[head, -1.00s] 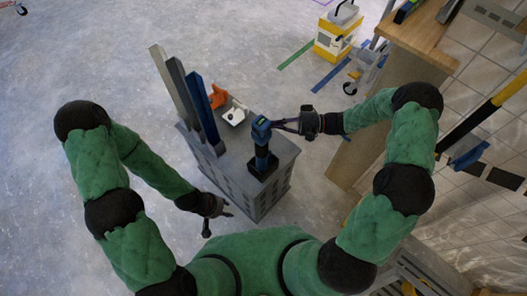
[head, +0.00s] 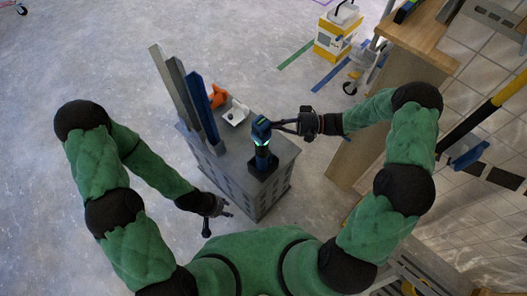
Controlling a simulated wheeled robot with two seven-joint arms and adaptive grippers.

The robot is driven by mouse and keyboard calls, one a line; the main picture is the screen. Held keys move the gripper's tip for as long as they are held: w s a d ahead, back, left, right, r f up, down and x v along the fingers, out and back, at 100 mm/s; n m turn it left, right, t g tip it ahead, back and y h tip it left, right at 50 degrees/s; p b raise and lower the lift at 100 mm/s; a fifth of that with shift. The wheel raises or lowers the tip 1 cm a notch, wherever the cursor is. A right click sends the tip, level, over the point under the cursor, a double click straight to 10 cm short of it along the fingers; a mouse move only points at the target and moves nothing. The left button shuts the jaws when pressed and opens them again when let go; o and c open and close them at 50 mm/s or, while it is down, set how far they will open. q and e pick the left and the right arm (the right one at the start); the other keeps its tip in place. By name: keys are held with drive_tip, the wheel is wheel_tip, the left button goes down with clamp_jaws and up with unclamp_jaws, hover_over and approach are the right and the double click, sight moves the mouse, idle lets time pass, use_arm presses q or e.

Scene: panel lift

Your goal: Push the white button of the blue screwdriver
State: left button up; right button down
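The blue screwdriver (head: 262,147) stands upright on the grey cabinet (head: 231,175), near its right front corner. A cyan glow shows on its body below the head. The white button cannot be made out at this size. My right gripper (head: 274,125) reaches in from the right, with its fingertips at the top of the screwdriver, seeming to touch it. Whether its fingers are open or shut is too small to tell. My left gripper (head: 219,222) is open and empty, low beside the cabinet's left front side, apart from the screwdriver.
Tall grey and blue panels (head: 203,108) stand at the cabinet's left edge. An orange item (head: 218,96) and a white item (head: 236,114) lie at its back. A wooden bench (head: 415,35) is on the right. A yellow and white box (head: 335,38) stands behind. Floor on the left is clear.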

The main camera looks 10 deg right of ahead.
drive_tip(key=shift+w+d, duration=0.25)
drive_tip(key=shift+d, duration=0.1)
drive_tip(key=w+d+b, duration=0.1)
drive_tip(key=w+d, duration=0.1)
drive_tip(key=w+d+b, duration=0.1)
drive_tip(key=d+b, duration=0.1)
drive_tip(key=shift+w+d, duration=0.35)
idle(0.3)
idle(0.7)
